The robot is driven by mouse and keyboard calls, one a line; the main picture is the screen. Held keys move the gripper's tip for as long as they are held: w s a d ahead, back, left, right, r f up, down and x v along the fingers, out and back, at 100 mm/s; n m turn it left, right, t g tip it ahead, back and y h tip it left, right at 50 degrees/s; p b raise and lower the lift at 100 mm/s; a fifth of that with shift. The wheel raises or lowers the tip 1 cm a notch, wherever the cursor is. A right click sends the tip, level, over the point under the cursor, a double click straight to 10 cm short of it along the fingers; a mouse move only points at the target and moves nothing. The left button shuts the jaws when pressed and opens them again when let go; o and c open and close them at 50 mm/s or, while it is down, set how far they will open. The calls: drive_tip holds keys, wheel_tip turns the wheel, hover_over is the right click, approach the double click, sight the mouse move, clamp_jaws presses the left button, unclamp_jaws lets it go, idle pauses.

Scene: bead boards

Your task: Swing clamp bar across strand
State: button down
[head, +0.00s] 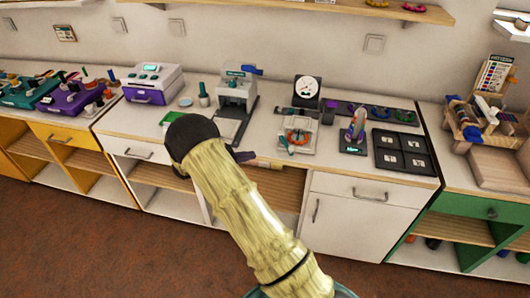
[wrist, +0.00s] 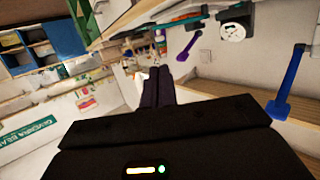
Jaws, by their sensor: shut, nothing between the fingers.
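A small white fixture (head: 301,147) stands on the white counter, with an orange ring-shaped strand (head: 299,136) and a teal piece on it. I cannot tell which part is the clamp bar. My gripper (head: 243,157) hangs in front of the counter edge, left of the fixture and apart from it; my arm hides most of it in the head view. In the wrist view, its two dark fingers (wrist: 158,88) are together with nothing between them. The fixture is not clearly seen in the wrist view.
A dial gauge (head: 307,88) stands behind the fixture. A white press (head: 236,95) with a blue lever stands to its left. Open shelves lie below the counter.

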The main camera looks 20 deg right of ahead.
drive_tip(key=p+x, duration=0.2)
drive_tip(key=x, duration=1.1)
drive_tip(key=shift+d, duration=0.25)
drive_tip(key=shift+w, duration=0.1)
